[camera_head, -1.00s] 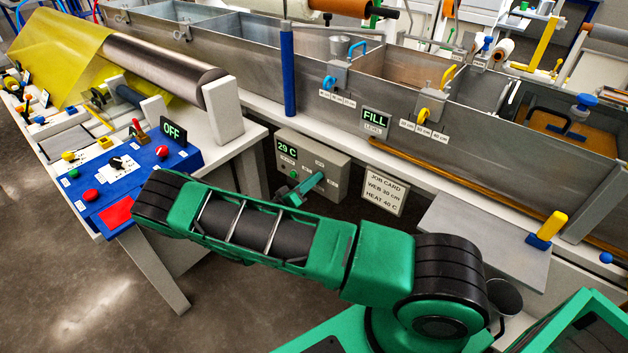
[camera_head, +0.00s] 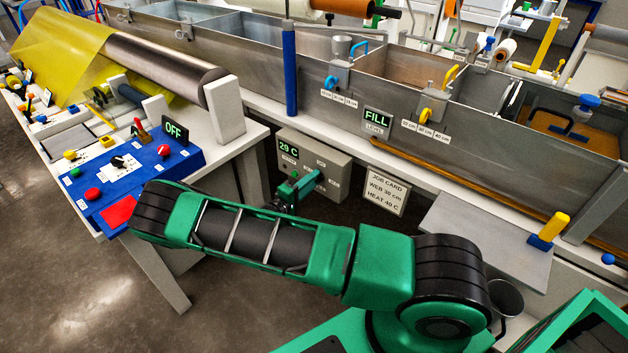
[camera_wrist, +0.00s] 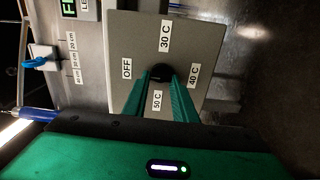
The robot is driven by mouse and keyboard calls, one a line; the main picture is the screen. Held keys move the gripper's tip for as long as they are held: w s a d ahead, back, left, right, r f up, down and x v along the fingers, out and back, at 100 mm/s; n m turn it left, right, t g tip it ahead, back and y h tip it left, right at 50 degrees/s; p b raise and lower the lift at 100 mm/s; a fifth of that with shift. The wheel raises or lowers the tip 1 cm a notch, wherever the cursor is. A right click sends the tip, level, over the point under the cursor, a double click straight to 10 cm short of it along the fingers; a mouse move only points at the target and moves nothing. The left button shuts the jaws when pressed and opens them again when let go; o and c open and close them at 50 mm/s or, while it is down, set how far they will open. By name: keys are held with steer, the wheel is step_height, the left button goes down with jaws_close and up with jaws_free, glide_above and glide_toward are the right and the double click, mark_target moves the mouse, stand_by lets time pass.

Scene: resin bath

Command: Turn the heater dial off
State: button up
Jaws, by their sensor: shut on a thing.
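The heater box (camera_head: 338,160) is a grey panel under the tank edge, with a display (camera_head: 287,148) reading 29 C. Its small dark dial (camera_wrist: 160,69) shows in the wrist view, ringed by labels OFF (camera_wrist: 127,68), 30 C (camera_wrist: 165,36), 40 C (camera_wrist: 194,75) and 50 C (camera_wrist: 157,101). My gripper (camera_wrist: 161,77) is shut on the dial, one green finger on each side. In the head view my gripper (camera_head: 318,176) reaches the box front and hides the dial. I cannot tell which label the dial points to.
A job card (camera_head: 385,190) reading web 30 cm, heat 40 C stands right of the box. A blue control console (camera_head: 150,185) with an OFF display is at left. The steel tank (camera_head: 300,70) is above, with a FILL display (camera_head: 376,120). A grey shelf (camera_head: 485,235) is at right.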

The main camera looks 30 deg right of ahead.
steer(key=shift+a+f+n, duration=0.2)
steer(key=shift+f+n, duration=0.05)
steer(key=shift+n, duration=0.05)
steer(key=o, duration=1)
steer(key=shift+o, duration=0.2)
steer(key=shift+d+r, duration=0.1)
steer(key=v, duration=1)
steer(key=shift+a, duration=0.35)
steer(key=shift+s, duration=0.1)
